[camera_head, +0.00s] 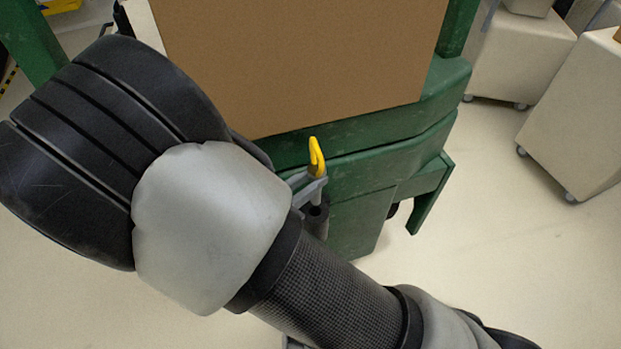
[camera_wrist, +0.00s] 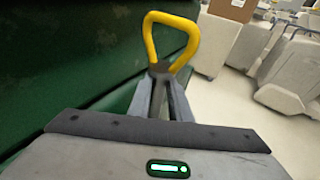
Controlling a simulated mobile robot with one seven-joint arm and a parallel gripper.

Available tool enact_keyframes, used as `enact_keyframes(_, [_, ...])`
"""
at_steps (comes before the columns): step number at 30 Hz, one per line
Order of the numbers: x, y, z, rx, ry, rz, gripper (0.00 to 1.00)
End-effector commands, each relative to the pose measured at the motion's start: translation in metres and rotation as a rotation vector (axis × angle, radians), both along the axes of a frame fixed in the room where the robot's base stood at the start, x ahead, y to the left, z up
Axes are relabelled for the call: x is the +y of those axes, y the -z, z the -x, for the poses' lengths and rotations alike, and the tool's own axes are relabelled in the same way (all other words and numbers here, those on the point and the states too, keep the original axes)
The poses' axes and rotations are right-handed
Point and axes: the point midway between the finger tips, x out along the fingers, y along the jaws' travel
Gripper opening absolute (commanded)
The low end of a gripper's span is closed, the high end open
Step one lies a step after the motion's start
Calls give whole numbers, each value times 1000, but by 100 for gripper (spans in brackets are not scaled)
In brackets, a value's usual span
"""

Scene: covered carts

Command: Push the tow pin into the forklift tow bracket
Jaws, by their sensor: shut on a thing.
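The tow pin (camera_head: 316,155) has a yellow loop handle on top and a grey shaft below. My gripper (camera_head: 318,186) is shut on the pin just under the handle. In the wrist view the yellow handle (camera_wrist: 172,38) stands up beyond the fingers of my gripper (camera_wrist: 165,82). The pin looks close to upright. The tow bracket (camera_head: 315,222) is a dark round piece on the green forklift (camera_head: 358,168). The shaft shows just above the bracket's dark top opening. I cannot tell whether the tip is inside it. My arm hides part of the bracket.
A large brown box (camera_head: 300,60) stands against the forklift above the pin. Covered pale carts (camera_head: 575,115) on casters stand at the right. The pale floor (camera_head: 475,240) right of the forklift is clear.

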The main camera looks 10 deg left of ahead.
Motion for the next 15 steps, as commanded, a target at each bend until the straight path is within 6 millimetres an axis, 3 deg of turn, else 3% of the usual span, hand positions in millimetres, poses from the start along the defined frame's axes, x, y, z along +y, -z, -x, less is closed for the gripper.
enact_keyframes(6, [0, 25, 0, -3, 1, -1, 0])
enact_keyframes(8, [0, 19, 0, -2, 0, -1, 0])
enact_keyframes(15, [-1, 26, 2, -2, -44, -1, 0])
